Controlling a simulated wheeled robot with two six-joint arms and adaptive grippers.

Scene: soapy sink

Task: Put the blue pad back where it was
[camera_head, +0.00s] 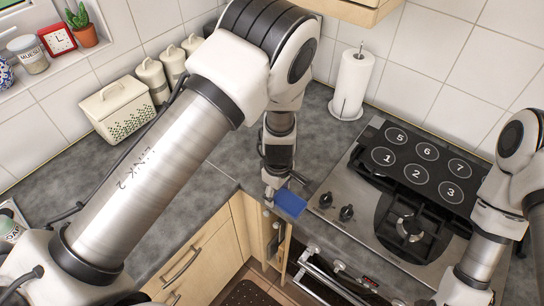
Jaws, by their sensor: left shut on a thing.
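The blue pad (290,203) is a small flat blue piece near the front edge of the grey counter, just left of the stove. My left gripper (273,195) points down at the counter's front edge and is shut on the pad at its left side. I cannot tell whether the pad touches the counter or is held just above it. My right arm comes down at the right edge of the view, and its gripper is out of the picture.
The stove (325,200) has knobs and a black panel with numbered circles (415,172). A paper towel roll (352,85), a cream bread bin (117,110) and canisters (153,80) stand along the wall. Bare counter (320,135) lies behind the pad.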

